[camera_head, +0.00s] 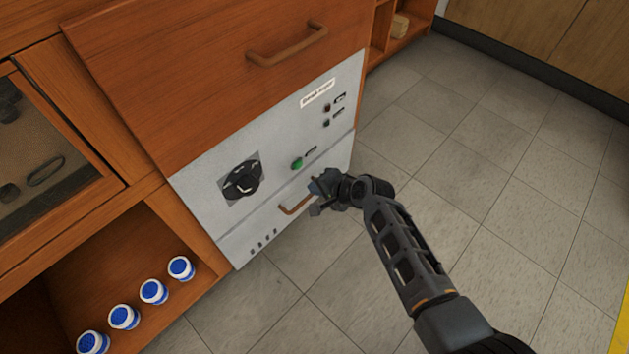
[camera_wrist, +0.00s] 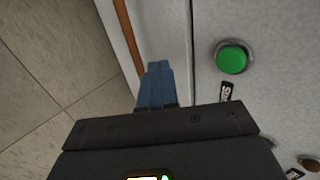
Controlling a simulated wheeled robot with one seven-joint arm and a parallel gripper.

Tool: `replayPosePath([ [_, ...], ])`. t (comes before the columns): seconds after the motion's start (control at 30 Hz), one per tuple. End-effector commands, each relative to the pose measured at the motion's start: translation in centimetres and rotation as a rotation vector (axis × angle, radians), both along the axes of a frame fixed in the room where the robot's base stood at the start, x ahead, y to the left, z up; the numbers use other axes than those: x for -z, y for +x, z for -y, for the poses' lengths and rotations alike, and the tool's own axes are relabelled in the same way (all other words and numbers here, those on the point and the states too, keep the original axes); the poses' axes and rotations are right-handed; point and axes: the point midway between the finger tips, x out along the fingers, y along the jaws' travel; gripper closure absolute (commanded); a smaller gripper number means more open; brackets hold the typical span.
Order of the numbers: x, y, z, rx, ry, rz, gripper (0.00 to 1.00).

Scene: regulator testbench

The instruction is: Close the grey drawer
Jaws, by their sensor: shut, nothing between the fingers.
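The grey drawer (camera_head: 267,226) is the bottom strip of the grey control panel, with a copper-coloured bar handle (camera_head: 292,209). Its front looks flush or nearly flush with the panel above; I cannot tell whether it stands slightly out. My gripper (camera_head: 318,194) is at the right part of the drawer front, close to the handle. In the wrist view, my shut fingers (camera_wrist: 158,84) are in front of the drawer front (camera_wrist: 166,28), beside the handle (camera_wrist: 129,38). They hold nothing. I cannot tell whether they touch the drawer. My gripper hides the handle's right end in the head view.
Above the drawer, the grey panel (camera_head: 215,173) has a black knob (camera_head: 242,181) and a green button (camera_head: 297,163). A wooden drawer (camera_head: 215,60) is above that. Several blue-lidded jars (camera_head: 153,291) stand in an open shelf at left. The tiled floor (camera_head: 480,180) at right is clear.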

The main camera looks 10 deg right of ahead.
Motion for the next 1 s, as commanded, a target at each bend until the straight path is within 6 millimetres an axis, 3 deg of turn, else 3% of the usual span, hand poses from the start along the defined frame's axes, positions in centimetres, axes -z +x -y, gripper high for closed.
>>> replayPosePath([
  [0.03, -1.2, -0.5, 0.4, 0.003, 0.001, 0.001, 1.00],
  [0.5, -6.3, -5.4, 4.0, 0.004, 0.001, -0.004, 1.00],
  [1.0, -6.5, -6.7, 4.6, 0.003, -0.010, 0.001, 1.00],
])
